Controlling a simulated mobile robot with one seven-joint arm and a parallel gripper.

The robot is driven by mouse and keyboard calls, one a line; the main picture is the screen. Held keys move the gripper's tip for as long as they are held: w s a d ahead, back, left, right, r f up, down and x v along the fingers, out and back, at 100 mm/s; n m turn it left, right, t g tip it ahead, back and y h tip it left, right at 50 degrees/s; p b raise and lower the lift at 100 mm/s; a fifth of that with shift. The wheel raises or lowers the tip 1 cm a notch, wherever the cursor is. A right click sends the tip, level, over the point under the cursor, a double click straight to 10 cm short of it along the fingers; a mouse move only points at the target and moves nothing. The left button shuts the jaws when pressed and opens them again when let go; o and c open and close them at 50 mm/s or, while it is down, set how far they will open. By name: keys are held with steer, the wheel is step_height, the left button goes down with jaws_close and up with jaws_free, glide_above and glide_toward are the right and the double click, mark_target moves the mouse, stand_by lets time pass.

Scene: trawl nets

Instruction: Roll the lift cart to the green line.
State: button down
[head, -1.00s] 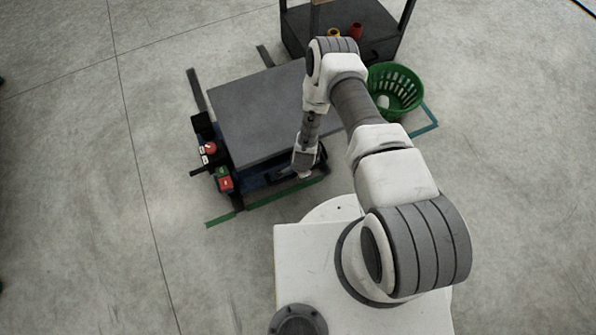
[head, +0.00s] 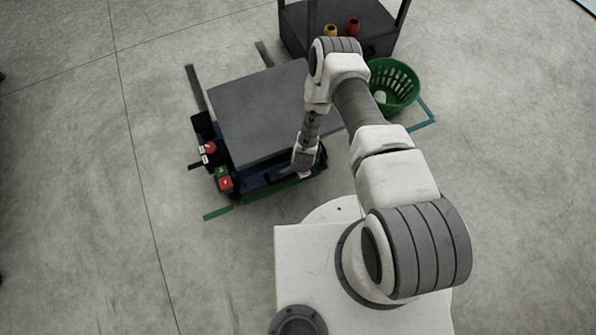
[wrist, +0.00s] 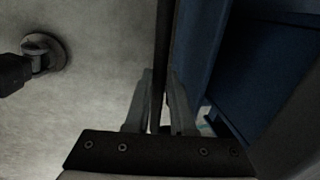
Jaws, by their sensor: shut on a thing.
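The lift cart has a flat grey platform (head: 262,110) on a dark blue base, and it stands on the floor ahead of my base in the head view. My gripper (head: 303,174) is at the cart's near end. In the wrist view my gripper (wrist: 160,128) is shut on a thin dark upright bar (wrist: 161,60), beside the cart's blue body (wrist: 270,75). The green line (head: 217,212) runs along the floor at the cart's near edge. Its left end is clear; the rest is partly hidden by the cart and my arm.
A dark shelf rack (head: 375,45) with red and yellow items stands behind the cart. A green basket (head: 402,88) is right of the cart, next to a teal floor marking (head: 430,115). Red and green control boxes (head: 225,180) sit at the cart's left corner. Floor to the left is clear.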

steer(key=c, duration=0.9)
jaws_free()
steer(key=shift+s+d, duration=0.25)
steer(key=shift+s, duration=0.15)
steer(key=shift+o, duration=0.7)
steer(key=shift+w+a, duration=0.1)
steer(key=shift+w, duration=0.05)
steer(key=shift+r, duration=0.1)
steer(key=s+r+p, duration=0.1)
steer(key=r+p, duration=0.2)
steer(key=r, duration=0.5)
steer(key=s+d+r+p, duration=0.1)
steer(key=s+r+p, duration=0.1)
steer(key=r, duration=0.7)
steer(key=shift+p, duration=0.8)
steer(key=shift+d, duration=0.1)
